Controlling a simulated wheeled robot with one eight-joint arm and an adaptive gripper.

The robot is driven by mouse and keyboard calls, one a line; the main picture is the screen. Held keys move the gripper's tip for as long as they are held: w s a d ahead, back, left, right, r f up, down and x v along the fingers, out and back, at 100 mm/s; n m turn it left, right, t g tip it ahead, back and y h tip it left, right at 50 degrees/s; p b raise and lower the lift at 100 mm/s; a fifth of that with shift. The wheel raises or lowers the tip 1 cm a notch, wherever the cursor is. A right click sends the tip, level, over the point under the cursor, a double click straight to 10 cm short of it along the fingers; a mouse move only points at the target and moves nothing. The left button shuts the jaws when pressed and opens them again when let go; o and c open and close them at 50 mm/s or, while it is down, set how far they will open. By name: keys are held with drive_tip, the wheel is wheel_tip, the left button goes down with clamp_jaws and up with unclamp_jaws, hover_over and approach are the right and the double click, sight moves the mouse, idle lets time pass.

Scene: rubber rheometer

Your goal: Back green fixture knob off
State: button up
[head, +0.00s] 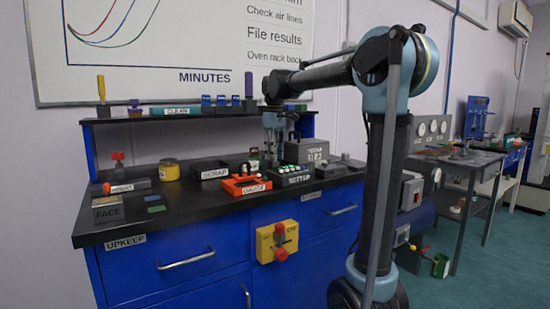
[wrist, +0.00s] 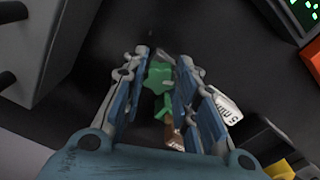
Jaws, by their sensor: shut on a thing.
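In the wrist view a green lobed knob (wrist: 158,76) sits between the fingertips of my gripper (wrist: 163,68), which is shut on it. Green also shows lower down between the fingers, with a brownish metallic piece (wrist: 174,138) below. A white label (wrist: 229,108) shows just right of the right finger. The rest of the fixture is mostly hidden by the fingers. In the head view my gripper (head: 271,158) points down at the back of the dark bench top, and the green knob cannot be made out there.
A large grey block (wrist: 45,45) is close on the left in the wrist view. A box with green lights (wrist: 296,15) is at upper right. On the bench (head: 165,212) are a red gauge tray (head: 246,187), a scrap tray (head: 212,172) and a grey box (head: 307,151). A shelf (head: 180,118) runs behind.

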idle(0.3)
drive_tip(key=n, duration=0.4)
drive_tip(key=shift+n, duration=0.3)
drive_tip(key=shift+d, duration=0.1)
drive_tip(key=shift+n, duration=2.3)
drive_tip(key=n, duration=0.4)
drive_tip(key=shift+w+n, duration=0.1)
drive_tip(key=shift+n, duration=0.2)
